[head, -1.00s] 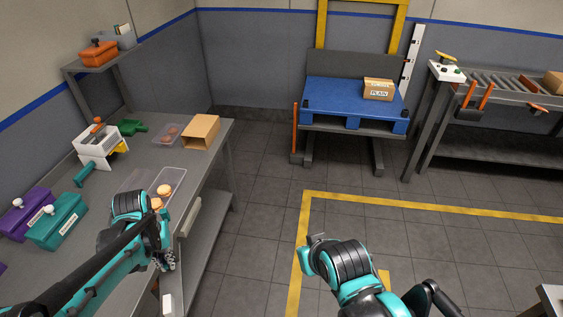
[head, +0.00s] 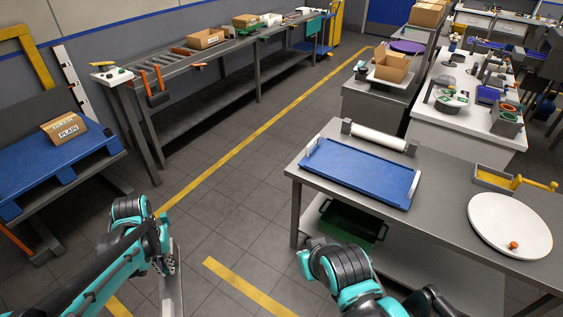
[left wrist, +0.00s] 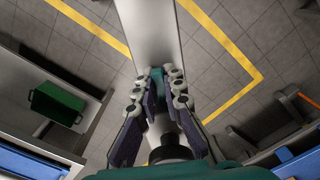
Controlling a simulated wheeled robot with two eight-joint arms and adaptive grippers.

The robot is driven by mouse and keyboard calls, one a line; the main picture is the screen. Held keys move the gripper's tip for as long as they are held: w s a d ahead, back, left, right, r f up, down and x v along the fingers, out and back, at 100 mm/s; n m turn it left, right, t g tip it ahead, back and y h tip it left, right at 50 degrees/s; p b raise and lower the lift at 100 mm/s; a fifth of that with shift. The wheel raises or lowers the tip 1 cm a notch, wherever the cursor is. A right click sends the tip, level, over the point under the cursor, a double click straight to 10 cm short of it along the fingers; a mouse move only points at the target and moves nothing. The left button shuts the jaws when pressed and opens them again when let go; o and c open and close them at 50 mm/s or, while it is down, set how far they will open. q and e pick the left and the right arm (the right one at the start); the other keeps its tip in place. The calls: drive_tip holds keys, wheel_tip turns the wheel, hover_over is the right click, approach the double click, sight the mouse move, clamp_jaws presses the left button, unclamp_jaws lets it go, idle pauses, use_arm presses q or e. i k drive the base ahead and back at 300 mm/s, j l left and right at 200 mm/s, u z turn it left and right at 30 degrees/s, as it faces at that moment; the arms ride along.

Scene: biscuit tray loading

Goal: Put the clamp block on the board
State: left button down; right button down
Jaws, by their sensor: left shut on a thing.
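My left gripper (head: 165,262) hangs low at the left of the head view, over the floor. In the left wrist view its fingers (left wrist: 160,100) are shut on a long pale-grey flat piece (left wrist: 147,35) with a dark teal part between the fingertips. Part of this held piece shows below the gripper in the head view (head: 173,293). I cannot tell whether it is the clamp block. A blue rimmed board (head: 360,172) lies on the grey table at the right, well apart from the gripper. My right arm shows at bottom centre, but its gripper is not visible.
The grey table (head: 450,190) also holds a white roller (head: 380,137), a round white board (head: 510,232) with a small orange piece, and a yellow-filled tray (head: 492,175). A green crate (head: 350,225) sits beneath. Open floor separates the gripper from the table.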

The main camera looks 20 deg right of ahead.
sight(352, 165)
drive_tip(key=i+l+z, duration=0.1)
drive_tip(key=z, duration=0.3)
drive_tip(key=i+z, duration=0.2)
drive_tip(key=z, duration=0.25)
drive_tip(key=i+l+z, duration=0.1)
drive_tip(key=z, duration=0.3)
drive_tip(key=i+z, duration=0.2)
drive_tip(key=z, duration=0.2)
drive_tip(key=i+j, duration=0.3)
drive_tip(key=i, duration=0.2)
drive_tip(key=i+j, duration=0.25)
drive_tip(key=i, duration=0.25)
drive_tip(key=i+j, duration=0.3)
drive_tip(key=i, duration=0.2)
